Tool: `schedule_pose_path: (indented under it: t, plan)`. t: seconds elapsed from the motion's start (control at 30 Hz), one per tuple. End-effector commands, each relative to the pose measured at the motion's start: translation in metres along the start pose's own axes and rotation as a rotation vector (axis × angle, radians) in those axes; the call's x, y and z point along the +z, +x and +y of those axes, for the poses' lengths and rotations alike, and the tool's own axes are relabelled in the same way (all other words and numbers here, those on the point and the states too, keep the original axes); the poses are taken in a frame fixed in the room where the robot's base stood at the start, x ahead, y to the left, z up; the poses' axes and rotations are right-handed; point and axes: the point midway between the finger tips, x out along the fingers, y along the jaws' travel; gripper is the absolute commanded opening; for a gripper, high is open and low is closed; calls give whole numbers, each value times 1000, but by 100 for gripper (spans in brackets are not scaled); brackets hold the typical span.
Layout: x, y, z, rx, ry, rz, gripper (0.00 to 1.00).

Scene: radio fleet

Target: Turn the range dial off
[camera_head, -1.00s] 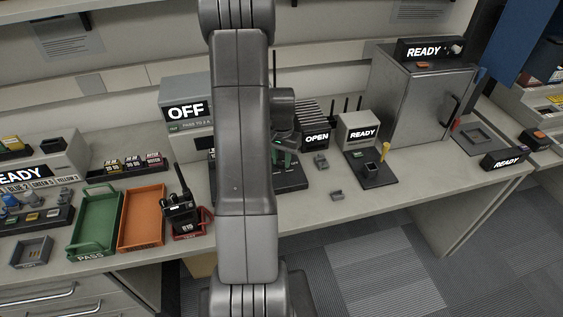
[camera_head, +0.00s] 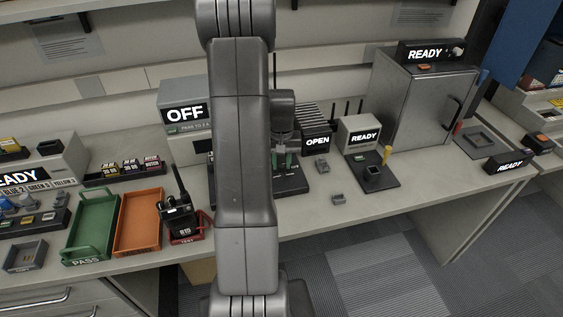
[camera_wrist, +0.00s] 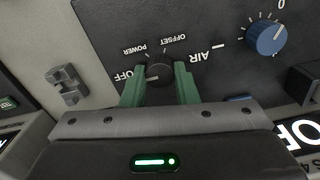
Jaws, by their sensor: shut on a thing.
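A black dial (camera_wrist: 159,73) sits on a dark panel (camera_wrist: 110,30) in the wrist view, among the labels OFF, POWER, OFFSET and AIR. The green fingers of my gripper (camera_wrist: 159,84) are shut on this dial, one on each side. The dial's pointer is too small to read surely. In the head view my gripper (camera_head: 282,160) is low over the bench, partly behind my arm; the dial is hidden there. A grey unit with a lit OFF sign (camera_head: 185,114) stands just left of my arm.
A blue knob (camera_wrist: 268,38) with tick marks is close by on the same panel. In the head view an OPEN sign (camera_head: 317,142) and a READY box (camera_head: 362,136) stand right of my gripper. A green tray (camera_head: 92,228) and an orange tray (camera_head: 138,222) lie left.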

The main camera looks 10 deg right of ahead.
Motion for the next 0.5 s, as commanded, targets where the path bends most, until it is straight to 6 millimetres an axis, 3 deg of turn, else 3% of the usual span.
schedule_pose_path:
  t: [0.23, 0.27, 0.37, 0.5]
  plan:
    - [-1, -1, 0, 1, -2, 2, 4]
    - [-1, -1, 0, 1, -2, 2, 29]
    - [-1, -1, 0, 1, -1, 2, 48]
    - [0, 0, 0, 1, -1, 1, 49]
